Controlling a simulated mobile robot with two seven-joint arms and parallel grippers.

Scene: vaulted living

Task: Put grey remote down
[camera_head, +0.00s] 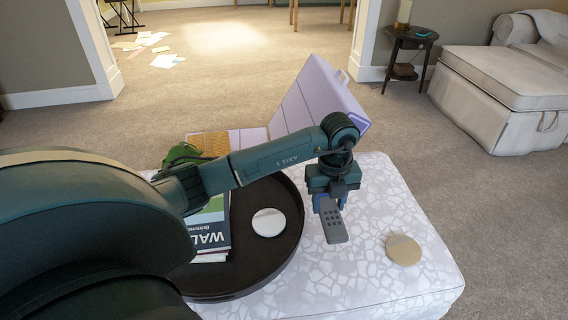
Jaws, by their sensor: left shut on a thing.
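The grey remote (334,226) has dark buttons and hangs from my left gripper (328,203), its long side pointing down toward the front. My left gripper is shut on the upper end of the remote. The remote is over the patterned white ottoman (400,290), to the right of the dark round tray. I cannot tell whether its lower end touches the ottoman top. My right gripper is not in view.
The dark round tray (292,245) holds a white disc (268,222) and books (212,235). A tan disc (403,250) lies on the ottoman's right. A lilac box (318,100) stands behind.

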